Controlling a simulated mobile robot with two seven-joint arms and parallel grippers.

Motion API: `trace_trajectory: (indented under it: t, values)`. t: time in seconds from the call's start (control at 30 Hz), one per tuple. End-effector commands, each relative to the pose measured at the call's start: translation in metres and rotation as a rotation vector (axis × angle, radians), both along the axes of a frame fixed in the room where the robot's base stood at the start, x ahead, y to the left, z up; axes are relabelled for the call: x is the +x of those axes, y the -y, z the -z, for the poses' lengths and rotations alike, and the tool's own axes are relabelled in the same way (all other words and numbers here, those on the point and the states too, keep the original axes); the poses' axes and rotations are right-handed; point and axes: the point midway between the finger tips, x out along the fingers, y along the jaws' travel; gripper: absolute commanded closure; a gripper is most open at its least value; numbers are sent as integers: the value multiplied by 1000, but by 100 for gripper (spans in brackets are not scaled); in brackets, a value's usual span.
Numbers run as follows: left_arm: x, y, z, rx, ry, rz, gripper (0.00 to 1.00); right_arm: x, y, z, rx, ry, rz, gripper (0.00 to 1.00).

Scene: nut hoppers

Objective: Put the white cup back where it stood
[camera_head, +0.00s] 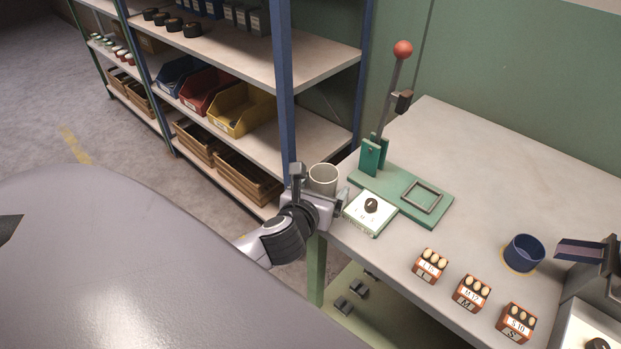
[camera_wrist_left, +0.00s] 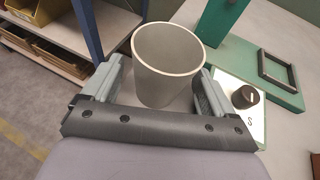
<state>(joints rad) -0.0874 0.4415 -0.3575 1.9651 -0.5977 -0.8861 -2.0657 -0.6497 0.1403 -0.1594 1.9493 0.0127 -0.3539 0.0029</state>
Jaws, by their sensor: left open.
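The white cup (camera_head: 322,180) is upright and empty at the left corner of the workbench (camera_head: 480,170). My left gripper (camera_head: 319,193) is at the cup, its jaws open. In the left wrist view the cup (camera_wrist_left: 167,62) sits between the two fingers (camera_wrist_left: 160,84), one on each side. A gap shows beside the right finger; contact on the left side is hard to tell. The cup's base is hidden by the gripper. My right gripper is not in view.
A white dial box (camera_head: 370,211) and a green lever press (camera_head: 405,192) stand just right of the cup. Orange nut boxes (camera_head: 470,293), a blue cup (camera_head: 523,253) and a hopper (camera_head: 595,255) are farther right. Shelves with bins (camera_head: 240,108) stand behind left.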

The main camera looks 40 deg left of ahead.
Motion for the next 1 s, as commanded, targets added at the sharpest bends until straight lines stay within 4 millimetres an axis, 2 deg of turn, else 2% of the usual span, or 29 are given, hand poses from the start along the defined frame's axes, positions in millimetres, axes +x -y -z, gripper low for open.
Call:
trace_trajectory:
  t: [0.4, 0.53, 0.7, 0.77, 0.87, 1.0]
  values:
    - [-71, 21, -27, -2, -2, 4, 13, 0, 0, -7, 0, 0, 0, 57]
    - [-87, 25, -33, -1, -1, 3, 13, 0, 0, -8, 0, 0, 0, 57]
    - [-98, 28, -37, -8, -1, 0, 13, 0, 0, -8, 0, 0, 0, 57]
    - [-100, 29, -34, -36, -1, -5, 13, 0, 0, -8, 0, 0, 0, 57]
    - [-102, 34, -22, -165, -7, -31, 13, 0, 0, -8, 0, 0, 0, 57]
    - [-108, 45, 10, -513, -22, -119, 13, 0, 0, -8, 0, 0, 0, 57]
